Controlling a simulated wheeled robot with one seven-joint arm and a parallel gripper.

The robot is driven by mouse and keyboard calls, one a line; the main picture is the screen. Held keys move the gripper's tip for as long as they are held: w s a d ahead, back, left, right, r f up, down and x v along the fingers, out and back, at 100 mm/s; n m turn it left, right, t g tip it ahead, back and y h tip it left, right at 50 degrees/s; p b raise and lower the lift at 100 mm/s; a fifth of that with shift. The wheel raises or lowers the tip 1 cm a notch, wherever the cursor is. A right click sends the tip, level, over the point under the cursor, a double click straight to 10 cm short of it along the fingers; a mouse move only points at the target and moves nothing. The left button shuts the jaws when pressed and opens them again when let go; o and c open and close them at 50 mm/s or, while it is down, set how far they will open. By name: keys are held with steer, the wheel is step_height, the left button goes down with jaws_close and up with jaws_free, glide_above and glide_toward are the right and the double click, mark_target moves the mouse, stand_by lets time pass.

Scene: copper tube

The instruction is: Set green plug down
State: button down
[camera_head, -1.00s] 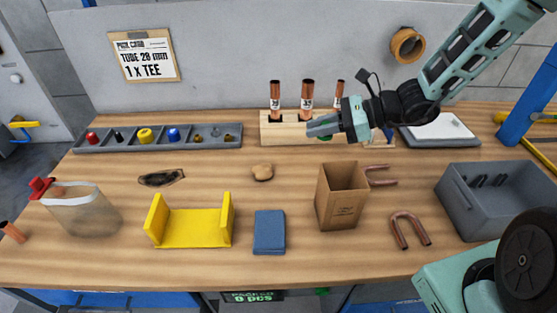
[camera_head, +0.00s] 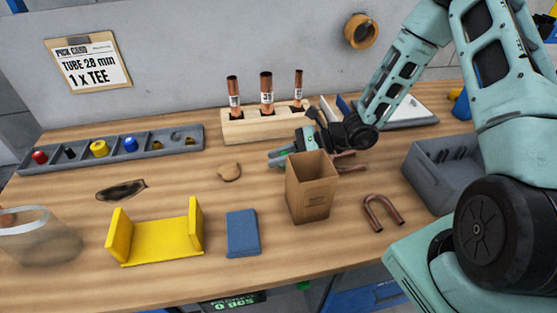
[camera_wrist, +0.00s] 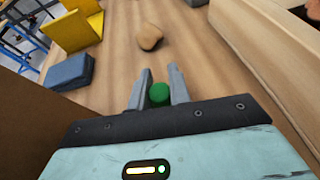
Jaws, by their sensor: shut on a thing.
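The green plug (camera_wrist: 159,94) is a small green rounded piece between my gripper's two grey fingers in the wrist view. My gripper (camera_wrist: 158,88) is shut on it. In the head view my gripper (camera_head: 282,158) is low over the table (camera_head: 190,186), between the wooden tube block and the cardboard box, pointing left. The plug is too small to make out clearly in the head view. I cannot tell whether the plug touches the table.
The cardboard box (camera_head: 311,190) stands just in front of my gripper. The wooden block (camera_head: 262,124) with copper tubes is behind it. A tan lump (camera_head: 229,172) lies to the left. A blue block (camera_head: 242,233) and yellow cradle (camera_head: 155,245) are nearer the front.

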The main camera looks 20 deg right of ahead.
steer(key=shift+f, duration=0.8)
steer(key=shift+f, duration=0.15)
steer(key=c, duration=1.3)
jaws_free()
